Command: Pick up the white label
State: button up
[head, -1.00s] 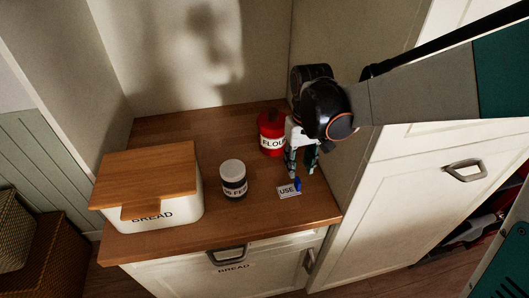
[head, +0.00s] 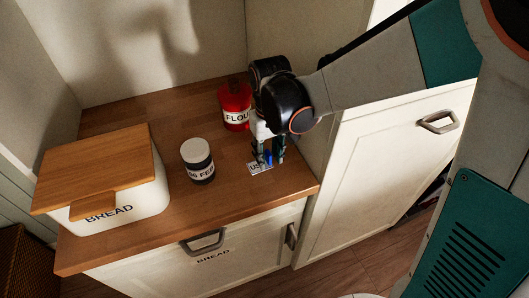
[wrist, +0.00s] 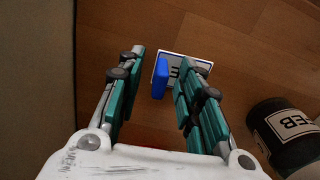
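The white label (head: 257,168) lies on the wooden counter, with dark letters starting "US" in the head view. In the wrist view the label (wrist: 202,59) lies beyond the fingertips, partly hidden by the right finger. A blue piece (head: 268,157) stands at the label; in the wrist view this blue piece (wrist: 160,78) shows between the fingers. My gripper (head: 268,158) points down over the label, open, with its fingers apart on either side of the blue piece. I cannot tell whether the fingertips touch the counter. The gripper also shows in the wrist view (wrist: 158,70).
A red flour canister (head: 235,117) stands just behind my gripper. A dark jar with a grey lid (head: 197,172) stands to the left, and a bread box (head: 149,196) farther left. A cabinet wall rises close on the right. The counter in front is clear.

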grip_shut()
jog(key=shift+r, duration=0.15)
